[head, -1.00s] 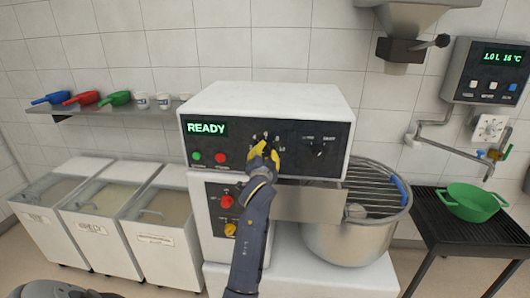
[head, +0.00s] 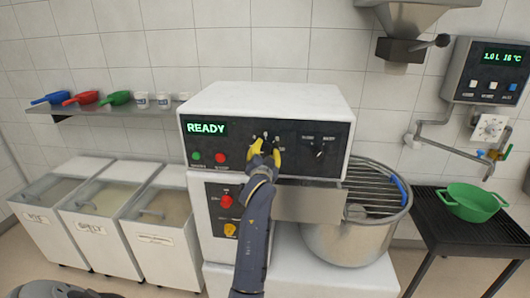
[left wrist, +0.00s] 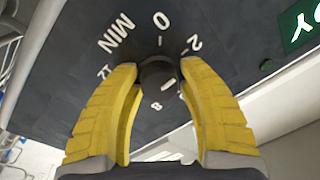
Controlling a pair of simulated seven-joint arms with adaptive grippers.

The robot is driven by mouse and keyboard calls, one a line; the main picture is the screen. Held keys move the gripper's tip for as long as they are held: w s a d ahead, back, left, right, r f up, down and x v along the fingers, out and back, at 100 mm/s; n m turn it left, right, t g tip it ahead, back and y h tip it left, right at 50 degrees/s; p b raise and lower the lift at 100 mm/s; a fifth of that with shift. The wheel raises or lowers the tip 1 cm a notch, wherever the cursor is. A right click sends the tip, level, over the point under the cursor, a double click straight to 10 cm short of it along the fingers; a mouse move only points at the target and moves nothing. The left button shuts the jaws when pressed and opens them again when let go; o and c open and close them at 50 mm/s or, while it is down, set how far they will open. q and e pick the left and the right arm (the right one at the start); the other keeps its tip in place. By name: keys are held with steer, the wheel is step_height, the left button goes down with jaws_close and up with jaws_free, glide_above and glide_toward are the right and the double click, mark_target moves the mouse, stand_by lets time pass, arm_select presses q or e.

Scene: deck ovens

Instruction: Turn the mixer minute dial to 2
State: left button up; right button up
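The mixer minute dial is a small dark round knob (left wrist: 158,75) on the mixer's black control panel (head: 225,150). In the left wrist view, the labels MIN, 0, 2, 8 and 12 stand around it, turned over. Which number the knob points at is too small to tell. My left gripper (head: 264,150) has yellow fingers and is in front of the dial. In the left wrist view, its fingers (left wrist: 159,66) are spread on both sides of the knob, with small gaps. The display (head: 206,128) reads READY. My right gripper is not in view.
A second dark dial (head: 319,149) is to the right on the panel. Green and red buttons (head: 220,157) are to the left. Below are a red knob (head: 226,201) and a yellow one (head: 230,229). The steel bowl (head: 350,240) with its wire guard is at the right.

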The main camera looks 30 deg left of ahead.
arm_select(q)
steer(key=o, duration=0.3)
steer(key=shift+f, duration=0.1)
steer(key=shift+o, duration=0.2)
steer(key=v, duration=1.2)
steer(key=shift+a, duration=0.1)
